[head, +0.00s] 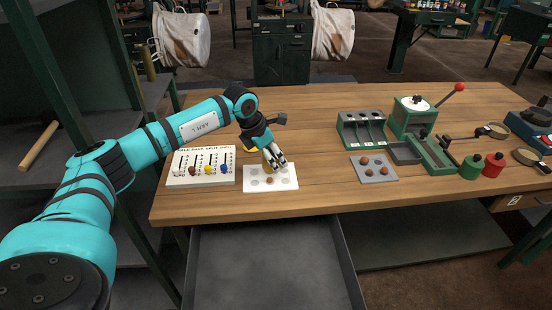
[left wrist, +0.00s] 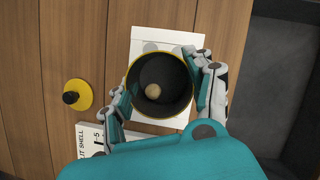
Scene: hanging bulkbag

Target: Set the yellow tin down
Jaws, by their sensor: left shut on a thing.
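My left gripper (head: 275,160) is shut on the yellow tin (head: 267,157), over the white card with grey circles (head: 255,185) on the bench. In the left wrist view the fingers (left wrist: 160,98) grip both sides of the open tin (left wrist: 178,87). Its inside is dark, its rim is yellow, and one round tan thing (left wrist: 153,91) lies in it. I cannot tell whether the tin's base touches the card. The fingers hide part of the tin in the head view. My right gripper is not in view.
A yellow lid with a black knob (left wrist: 76,95) lies beside the card. A white slider board (head: 202,168) stands left of it. A grey plate with brown nuts (head: 374,168) and a green lever press (head: 415,118) are to the right. Bare wood lies between card and plate.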

